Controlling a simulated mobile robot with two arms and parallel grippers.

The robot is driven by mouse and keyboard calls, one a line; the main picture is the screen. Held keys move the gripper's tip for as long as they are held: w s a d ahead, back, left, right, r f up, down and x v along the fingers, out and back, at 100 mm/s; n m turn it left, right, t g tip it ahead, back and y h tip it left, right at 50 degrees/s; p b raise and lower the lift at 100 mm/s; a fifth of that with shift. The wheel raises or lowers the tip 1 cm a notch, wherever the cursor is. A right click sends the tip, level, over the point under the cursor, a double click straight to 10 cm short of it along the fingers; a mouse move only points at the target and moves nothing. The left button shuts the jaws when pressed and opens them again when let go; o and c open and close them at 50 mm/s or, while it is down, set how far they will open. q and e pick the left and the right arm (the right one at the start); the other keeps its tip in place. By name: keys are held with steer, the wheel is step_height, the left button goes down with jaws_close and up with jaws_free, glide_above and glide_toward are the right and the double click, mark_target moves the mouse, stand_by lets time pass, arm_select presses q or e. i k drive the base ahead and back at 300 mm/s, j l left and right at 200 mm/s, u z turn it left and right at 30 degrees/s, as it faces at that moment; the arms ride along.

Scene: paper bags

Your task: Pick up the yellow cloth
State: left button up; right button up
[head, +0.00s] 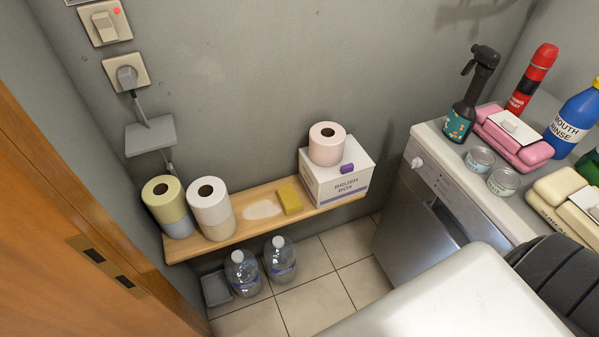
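A small yellow block-like item (290,198), which looks like the folded yellow cloth, lies on the wooden shelf (234,237) by the back wall. It sits just left of a white box (336,187) and right of a pale whitish patch on the shelf. Its top and front faces show and nothing covers it. Neither of my grippers is in the head view.
Stacked paper rolls (210,203) stand on the shelf's left part; a pink roll (327,145) tops the box. Two water bottles (280,260) stand below. A wooden door (65,215) is left.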

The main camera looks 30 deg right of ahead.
mark_target(291, 203)
steer(key=z, duration=0.75)
